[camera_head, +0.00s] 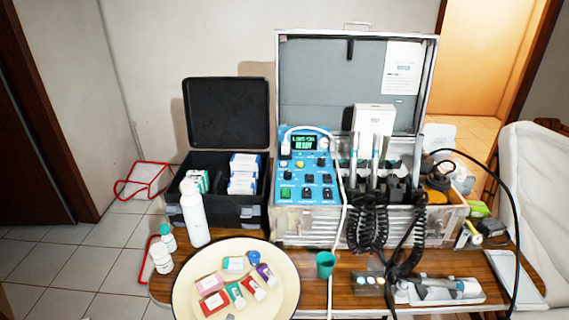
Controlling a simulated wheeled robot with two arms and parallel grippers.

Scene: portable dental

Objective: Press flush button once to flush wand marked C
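An open metal case (304,226) stands on a wooden table. Its blue control panel (284,188) holds a small lit green display (304,142), several dark switches, a yellow round button (300,164) and a green switch (286,193). The labels are too small to read, so I cannot tell which is the flush button. Several wands (376,160) stand upright in a holder right of the panel, with black coiled cords (367,222) hanging in front. I cannot make out a letter C on any wand. Neither of my grippers is in view.
A cream round tray (190,290) with small boxes, a white bottle (194,212) and an open black case (256,214) stand left. A teal cup (325,264) and a handpiece on a white stand (440,296) are in front. Black and white hoses cross the front edge.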

